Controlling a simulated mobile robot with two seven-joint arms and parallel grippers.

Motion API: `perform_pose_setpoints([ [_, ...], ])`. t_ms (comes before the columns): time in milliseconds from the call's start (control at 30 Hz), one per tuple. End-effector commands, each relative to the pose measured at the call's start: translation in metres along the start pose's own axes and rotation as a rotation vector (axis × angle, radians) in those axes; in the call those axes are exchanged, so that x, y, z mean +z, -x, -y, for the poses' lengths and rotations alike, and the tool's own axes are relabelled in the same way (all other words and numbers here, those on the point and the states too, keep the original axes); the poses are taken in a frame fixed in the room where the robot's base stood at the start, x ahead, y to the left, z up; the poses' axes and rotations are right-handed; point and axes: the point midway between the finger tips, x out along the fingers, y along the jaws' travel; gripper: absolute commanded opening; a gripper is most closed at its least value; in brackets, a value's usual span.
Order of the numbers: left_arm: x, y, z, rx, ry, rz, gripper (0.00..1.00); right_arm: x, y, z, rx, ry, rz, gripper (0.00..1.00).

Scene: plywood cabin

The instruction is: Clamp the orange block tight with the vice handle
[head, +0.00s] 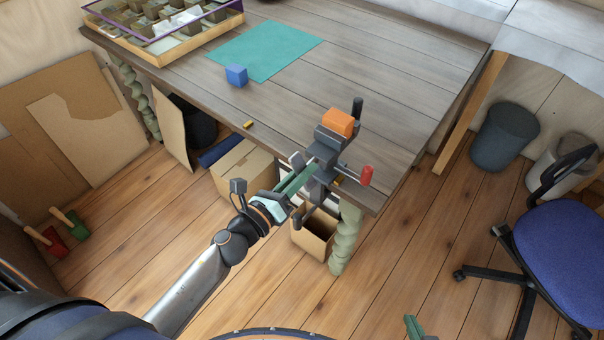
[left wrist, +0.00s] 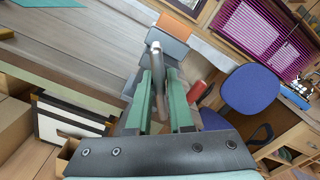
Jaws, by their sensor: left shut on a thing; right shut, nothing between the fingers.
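The orange block (head: 338,122) sits at the top of the grey vice (head: 322,172) on the table's front edge. It also shows at the top of the left wrist view (left wrist: 184,6). My left gripper (head: 297,181) is at the front of the vice, its green fingers shut on a grey bar, the vice handle (left wrist: 156,62). The fingers partly hide the vice front. Only a green tip of my right gripper (head: 414,326) shows at the bottom edge; it is shut and empty.
A compartment tray (head: 185,45) stands at the back left. Cardboard boxes (head: 240,165) are under the table. A blue chair (head: 565,245) stands at the right.

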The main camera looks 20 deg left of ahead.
Motion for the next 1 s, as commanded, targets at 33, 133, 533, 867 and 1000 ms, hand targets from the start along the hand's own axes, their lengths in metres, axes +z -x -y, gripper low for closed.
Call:
perform_pose_setpoints([
  [33,-0.0012,-0.0002,0.0002,-0.004,-0.047,0.0,0.0,0.0025,-0.0023,-0.0002,0.0,0.0,0.0,0.0],
  [133,-0.0012,-0.0003,0.0,-0.003,-0.143,0.0,0.0,0.0044,-0.0041,-0.0004,0.0,0.0,0.0,0.0],
  [533,-0.0004,-0.0001,0.0004,-0.002,-0.496,0.0,0.0,0.0081,-0.0075,-0.0007,0.0,0.0,0.0,0.0],
  [867,-0.0003,-0.0001,0.0003,-0.002,-0.68,-0.001,0.0,0.0082,-0.0076,-0.0007,0.0,0.0,0.0,0.0],
  [1000,0.0,-0.0002,0.0001,-0.001,-0.719,0.0,0.0,0.0082,-0.0076,-0.0007,0.0,0.0,0.0,0.0],
])
